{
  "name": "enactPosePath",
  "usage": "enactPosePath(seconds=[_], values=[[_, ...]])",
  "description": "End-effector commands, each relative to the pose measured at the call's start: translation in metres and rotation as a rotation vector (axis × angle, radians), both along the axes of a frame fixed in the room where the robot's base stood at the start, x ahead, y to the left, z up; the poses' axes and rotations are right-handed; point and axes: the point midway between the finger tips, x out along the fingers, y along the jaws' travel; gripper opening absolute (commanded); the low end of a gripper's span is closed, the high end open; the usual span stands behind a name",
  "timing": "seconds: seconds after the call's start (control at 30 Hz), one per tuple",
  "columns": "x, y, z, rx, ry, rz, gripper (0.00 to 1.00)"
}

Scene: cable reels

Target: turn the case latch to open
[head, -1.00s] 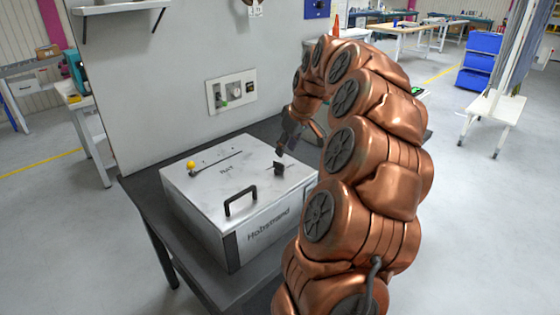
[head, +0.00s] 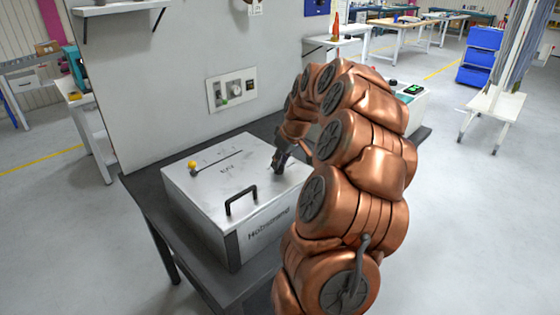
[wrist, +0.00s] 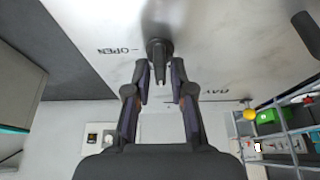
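A silver metal case (head: 208,184) lies closed on a dark table in the head view. Its dark latch (wrist: 159,49) shows in the wrist view as a round knob with a narrow wing, beside the printed word OPEN on the lid. My gripper (wrist: 160,70) has its two fingers apart, one on each side of the wing, with small gaps visible. In the head view my gripper (head: 279,163) is down at the lid's right part and covers the latch.
The lid carries a black handle (head: 241,200) at the front and a yellow knob (head: 192,165) by a slot at the back left. A wall panel with a switch plate (head: 232,90) stands behind the dark table (head: 150,191).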

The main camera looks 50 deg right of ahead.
Motion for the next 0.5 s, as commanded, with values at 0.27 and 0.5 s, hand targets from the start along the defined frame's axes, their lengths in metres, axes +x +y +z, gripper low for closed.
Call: enactPosePath(seconds=[0.27, 0.5], values=[[0.0000, 0.0000, 0.0001, 0.000, 0.000, 0.000, 0.00], [-0.0001, -0.0001, -0.0002, 0.000, 0.000, -0.002, 0.00]])
